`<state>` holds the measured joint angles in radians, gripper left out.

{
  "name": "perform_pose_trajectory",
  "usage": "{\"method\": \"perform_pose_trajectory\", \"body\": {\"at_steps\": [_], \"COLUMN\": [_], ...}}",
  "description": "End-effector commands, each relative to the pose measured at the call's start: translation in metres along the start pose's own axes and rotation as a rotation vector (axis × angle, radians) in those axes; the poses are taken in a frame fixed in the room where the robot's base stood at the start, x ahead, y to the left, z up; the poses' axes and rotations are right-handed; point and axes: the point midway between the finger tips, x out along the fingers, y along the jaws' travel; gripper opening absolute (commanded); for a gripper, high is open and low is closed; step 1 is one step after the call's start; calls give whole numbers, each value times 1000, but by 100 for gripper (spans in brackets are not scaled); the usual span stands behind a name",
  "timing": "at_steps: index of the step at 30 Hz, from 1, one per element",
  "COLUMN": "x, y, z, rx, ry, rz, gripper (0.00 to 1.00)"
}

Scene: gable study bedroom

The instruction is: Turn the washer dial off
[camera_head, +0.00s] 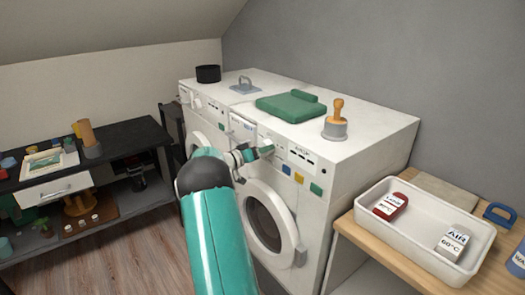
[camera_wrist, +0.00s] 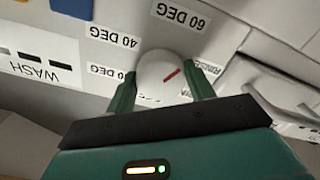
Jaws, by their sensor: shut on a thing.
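In the wrist view the washer dial (camera_wrist: 160,72) is a round white knob with a short red mark right of its middle. The mark slants up to the right. Upside-down labels surround the dial: "60 DEG" (camera_wrist: 182,15), "40 DEG" (camera_wrist: 115,38) and a partly hidden "DEG" label at its left. A label at its right is mostly covered. I see no "off" label. My gripper (camera_wrist: 159,76) is shut on the dial, one green finger on each side. In the head view my gripper (camera_head: 264,150) is at the front panel of the nearer white washer (camera_head: 345,148), hiding the dial.
A second white machine (camera_head: 207,112) stands to the left. A table with a white tray (camera_head: 425,225) stands at the right, a black-topped desk (camera_head: 125,142) at the left.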

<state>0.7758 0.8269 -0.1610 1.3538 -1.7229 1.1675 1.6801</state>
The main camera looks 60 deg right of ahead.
Motion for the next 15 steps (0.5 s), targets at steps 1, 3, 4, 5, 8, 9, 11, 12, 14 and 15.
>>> {"method": "perform_pose_trajectory", "body": {"at_steps": [1,3,4,5,8,9,11,12,14,15], "x": [-1,-1,-1,-1,-1,-1,-1,-1,-1,-1], "y": [0,0,0,1,1,0,1,1,1,2], "z": [-2,-2,-1,-1,-1,-1,-1,-1,-1,-1], "rx": [-43,-110,-138,-166,-261,-300,-356,-395,-451,-489], "ry": [3,4,3,3,2,3,2,3,2,2], "rz": [1,1,1,1,2,1,2,2,1,2], "gripper": [31,31,31,31,31,31,31,31,31,31]}}
